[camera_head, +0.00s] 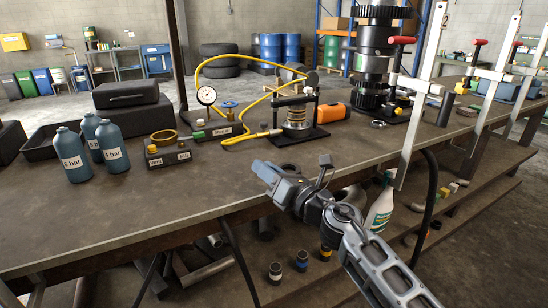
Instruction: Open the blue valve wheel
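The small blue valve wheel (229,104) lies flat on top of a dark labelled valve block (228,130), behind the middle of the workbench. A yellow hose joins this area, and a round pressure gauge (206,96) stands just to the left of the wheel. My gripper (264,170) is at the end of my arm, over the bench's front edge. It is in front of and slightly right of the wheel, well apart from it. The gripper is small and seen at an angle, so I cannot tell whether its fingers are open or shut.
A press (297,120) with the yellow hose (262,128) is right of the valve block. Tall clamps (417,100) stand at the right. The bench's front middle is clear.

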